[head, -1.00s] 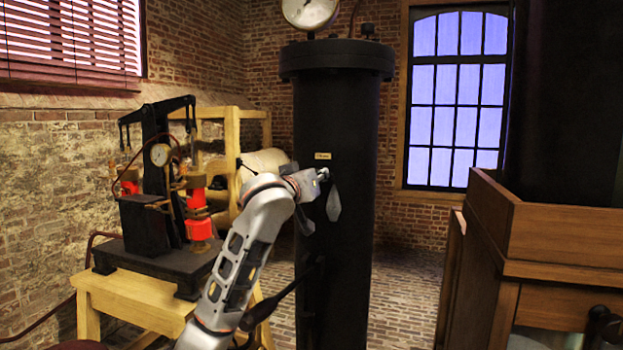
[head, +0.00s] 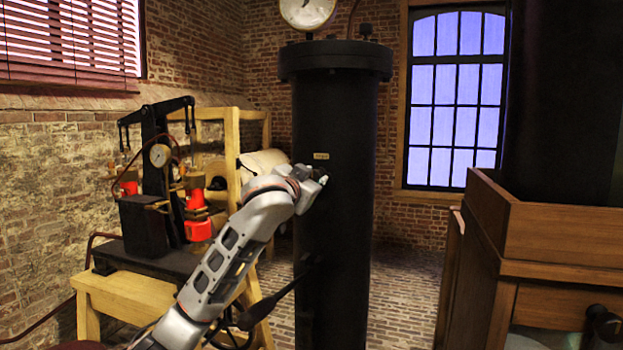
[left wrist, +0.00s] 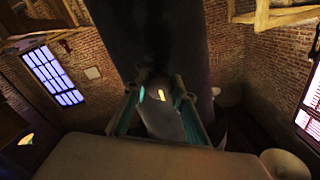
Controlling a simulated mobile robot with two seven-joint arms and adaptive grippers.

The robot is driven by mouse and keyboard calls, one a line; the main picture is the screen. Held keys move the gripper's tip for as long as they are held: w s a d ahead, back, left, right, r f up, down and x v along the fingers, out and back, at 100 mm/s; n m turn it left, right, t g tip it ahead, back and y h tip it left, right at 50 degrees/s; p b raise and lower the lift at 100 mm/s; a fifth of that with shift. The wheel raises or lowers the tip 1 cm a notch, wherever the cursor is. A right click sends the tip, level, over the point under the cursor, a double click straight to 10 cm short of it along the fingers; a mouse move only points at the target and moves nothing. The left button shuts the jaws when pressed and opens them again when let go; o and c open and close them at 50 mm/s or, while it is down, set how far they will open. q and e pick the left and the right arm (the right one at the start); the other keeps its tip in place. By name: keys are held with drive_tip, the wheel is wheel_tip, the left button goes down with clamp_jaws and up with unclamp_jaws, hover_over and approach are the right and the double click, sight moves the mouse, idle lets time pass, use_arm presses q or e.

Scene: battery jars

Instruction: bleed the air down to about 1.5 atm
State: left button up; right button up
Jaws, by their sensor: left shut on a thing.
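The tall black iron cylinder (head: 335,230) stands upright in the middle of the head view. A white dial gauge (head: 308,12) sits on its top; its figures are too small to read. My left gripper (head: 321,180) is against the front just below the plate, shut on a small fitting. The gripper hides most of that fitting. In the left wrist view the fingers (left wrist: 158,93) close around the fitting, with the dark cylinder (left wrist: 150,40) beyond. My right gripper is not in view.
A hand pump with red cylinders (head: 198,228) and its own gauge (head: 160,155) stands on a wooden bench (head: 125,292) at left. A wooden cabinet (head: 560,230) stands at right. Brick floor (head: 400,290) is clear between cylinder and cabinet.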

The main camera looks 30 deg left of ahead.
use_arm(q)
drive_tip(key=o, duration=1.3)
drive_tip(key=shift+w+f, duration=0.1)
drive_tip(key=shift+w, duration=0.05)
drive_tip(key=shift+v, duration=2.6)
drive_tip(key=shift+a, duration=0.1)
